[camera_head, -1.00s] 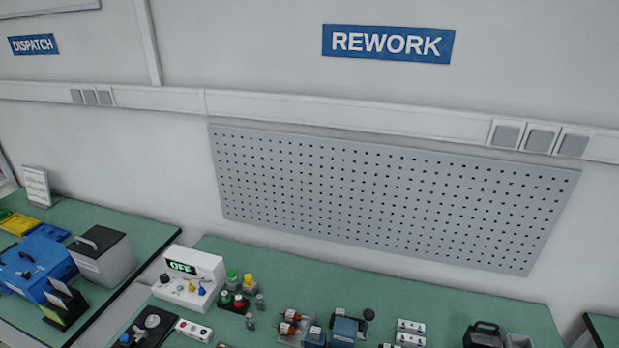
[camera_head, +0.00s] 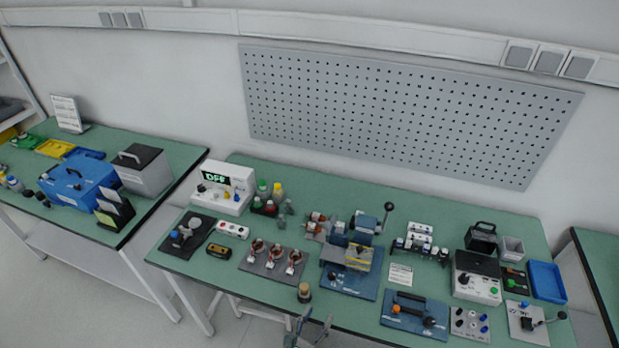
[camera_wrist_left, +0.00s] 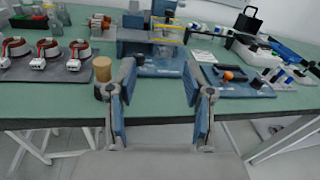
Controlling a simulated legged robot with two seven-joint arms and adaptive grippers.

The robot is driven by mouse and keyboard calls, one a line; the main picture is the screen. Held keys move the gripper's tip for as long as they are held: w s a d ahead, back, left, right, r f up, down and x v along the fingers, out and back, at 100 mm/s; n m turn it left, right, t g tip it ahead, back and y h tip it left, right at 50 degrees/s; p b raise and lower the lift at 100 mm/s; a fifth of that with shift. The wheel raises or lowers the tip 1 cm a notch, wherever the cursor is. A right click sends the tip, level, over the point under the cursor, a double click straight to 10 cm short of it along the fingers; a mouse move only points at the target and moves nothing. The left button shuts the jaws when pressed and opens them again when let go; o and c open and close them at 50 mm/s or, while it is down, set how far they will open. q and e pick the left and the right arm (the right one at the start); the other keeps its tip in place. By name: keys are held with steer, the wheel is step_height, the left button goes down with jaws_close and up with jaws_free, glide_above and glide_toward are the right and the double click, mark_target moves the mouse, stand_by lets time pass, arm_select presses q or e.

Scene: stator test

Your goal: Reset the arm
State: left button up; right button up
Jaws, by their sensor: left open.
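My left gripper (camera_head: 314,326) shows at the bottom edge of the head view, in front of the green bench (camera_head: 210,275). In the left wrist view its two fingers (camera_wrist_left: 160,90) stand apart with nothing between them. They are at the front edge of the bench, beside a tan and dark cylinder (camera_wrist_left: 102,70). That cylinder also shows in the head view (camera_head: 304,292). A blue fixture (camera_head: 350,283) stands behind the gripper. My right gripper is not in view.
Stators (camera_head: 275,262) sit on a dark mat left of the fixture. A blue plate with an orange-tipped tool (camera_head: 415,315) lies to the right. A tester reading OFF (camera_head: 222,187) stands at back left. Open floor (camera_head: 70,290) lies in front of the benches.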

arm_select(q)
steer(key=s+a+f+n+g+y, duration=0.15)
steer(key=a+f+n+y, duration=0.25)
steer(key=a+n, duration=0.6)
steer(key=a+f+n+g+y, duration=0.35)
steer(key=a+n, duration=0.45)
steer(key=n, duration=0.5)
steer(key=s+a+f+n+g, duration=0.2)
steer(key=s+n+g, duration=0.1)
steer(key=s+n, duration=0.4)
steer(key=s+a+f+n+g, duration=0.2)
steer(key=s+n+g, duration=0.2)
steer(key=s+n, duration=0.25)
step_height(320, 180, down, 27)
steer(key=s+a+n+g, duration=0.1)
steer(key=s+g, duration=0.1)
steer(key=s, duration=0.1)
steer(key=s+a+f, duration=0.3)
steer(key=s+f, duration=1.2)
steer(key=s, duration=0.2)
steer(key=shift+s+f+g, duration=0.15)
steer(key=shift+f+g, duration=0.15)
steer(key=shift+f, duration=0.1)
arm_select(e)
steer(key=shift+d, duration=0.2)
